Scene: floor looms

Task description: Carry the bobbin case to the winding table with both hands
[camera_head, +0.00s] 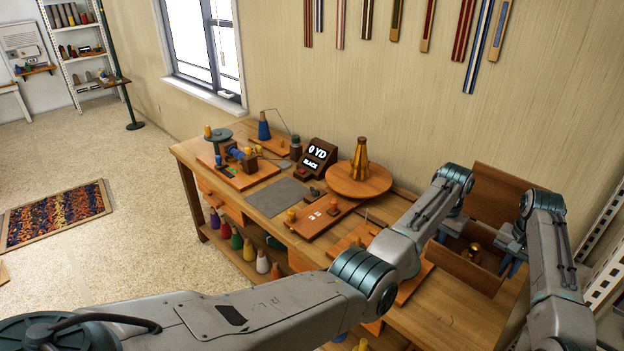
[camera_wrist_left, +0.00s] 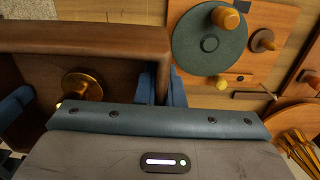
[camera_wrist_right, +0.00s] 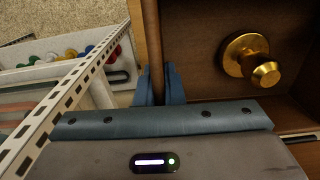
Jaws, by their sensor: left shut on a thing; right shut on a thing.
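The bobbin case (camera_head: 464,268) is an open brown wooden box with its lid (camera_head: 512,188) raised at the back. A brass bobbin (camera_head: 474,250) lies inside; it also shows in the left wrist view (camera_wrist_left: 82,86) and the right wrist view (camera_wrist_right: 250,60). My left gripper (camera_head: 450,226) is shut on the case's left wall, and my right gripper (camera_head: 514,246) is shut on its right wall. The case is at the right end of the long wooden winding table (camera_head: 440,318); I cannot tell whether it touches the top. My arms hide part of both.
On the table are a round wooden turntable (camera_head: 358,184) with a gold cone, a yardage display (camera_head: 318,156), a grey mat (camera_head: 281,198) and a winder (camera_head: 240,160). A white perforated rack (camera_head: 606,265) stands close on the right. Open floor lies to the left.

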